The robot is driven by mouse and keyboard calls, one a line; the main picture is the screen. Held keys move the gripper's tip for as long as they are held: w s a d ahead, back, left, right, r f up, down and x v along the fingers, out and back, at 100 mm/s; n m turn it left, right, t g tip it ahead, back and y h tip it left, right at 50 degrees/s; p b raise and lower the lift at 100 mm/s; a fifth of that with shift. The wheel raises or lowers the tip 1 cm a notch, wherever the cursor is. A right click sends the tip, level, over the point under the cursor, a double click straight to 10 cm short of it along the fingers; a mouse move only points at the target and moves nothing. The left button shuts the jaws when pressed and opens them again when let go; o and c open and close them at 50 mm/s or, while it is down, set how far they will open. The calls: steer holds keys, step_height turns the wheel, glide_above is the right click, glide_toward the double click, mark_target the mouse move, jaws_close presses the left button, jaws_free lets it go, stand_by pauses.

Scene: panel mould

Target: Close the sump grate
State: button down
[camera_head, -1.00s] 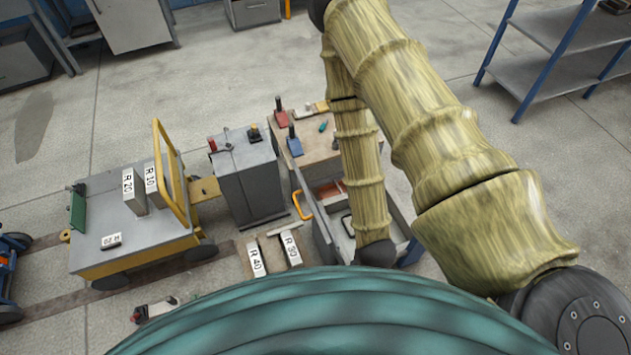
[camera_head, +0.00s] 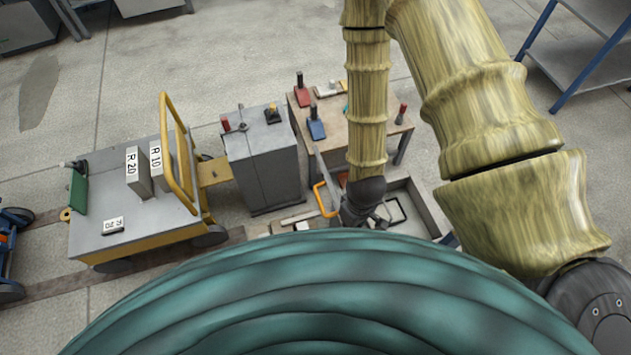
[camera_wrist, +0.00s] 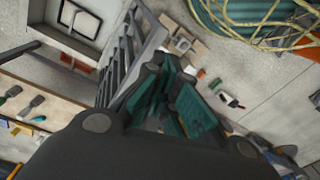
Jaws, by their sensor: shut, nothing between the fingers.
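The sump (camera_head: 427,209) is a grey open box at the middle right of the head view, partly behind my arm. Its basin also shows at the top left of the wrist view (camera_wrist: 50,35). The sump grate (camera_head: 326,178) stands raised along the sump's left side, seen nearly edge-on. In the wrist view its grey bars (camera_wrist: 125,58) rise just beyond my gripper. My gripper (camera_head: 372,218) is low at the sump, close to the grate. Its teal fingers (camera_wrist: 180,105) are shut and empty. I cannot tell whether they touch the grate.
An orange handle (camera_head: 321,199) stands by the grate. A grey cabinet (camera_head: 263,165) and a yellow-railed cart (camera_head: 140,220) are to the left. A workbench (camera_head: 330,112) with several tools stands behind the sump. A blue-framed shelf (camera_head: 590,50) is at the upper right.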

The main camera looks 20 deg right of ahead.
steer(key=w+a+f+n+b, duration=0.1)
steer(key=w+n+b, duration=0.1)
steer(key=w+b, duration=0.2)
steer(key=w+a+f+n+b, duration=0.1)
steer(key=w+n+b, duration=0.2)
steer(key=w+b, duration=0.1)
steer(key=w+a+f+n+b, duration=0.1)
steer(key=w+f+n+b, duration=0.1)
steer(key=w+b, duration=0.2)
steer(key=shift+w+a+b, duration=0.15)
steer(key=shift+w+b, duration=0.05)
steer(key=shift+w, duration=0.45)
steer(key=shift+w+a+b, duration=0.15)
steer(key=shift+w, duration=0.5)
steer(key=w+a+r+n+b, duration=0.3)
steer(key=w+r+n+b, duration=0.1)
steer(key=w+n+b, duration=0.6)
step_height(320, 180, down, 10)
steer(key=s+m+b, duration=0.1)
steer(key=m+b, duration=0.1)
steer(key=shift+d+r+b, duration=0.15)
steer(key=shift+d+r, duration=0.1)
steer(key=shift+d, duration=0.6)
steer(key=shift+d+r+b, duration=0.15)
steer(key=shift+d+r, duration=0.1)
steer(key=shift+d, duration=0.6)
steer(key=shift+d+y, duration=0.1)
steer(key=shift+y, duration=0.2)
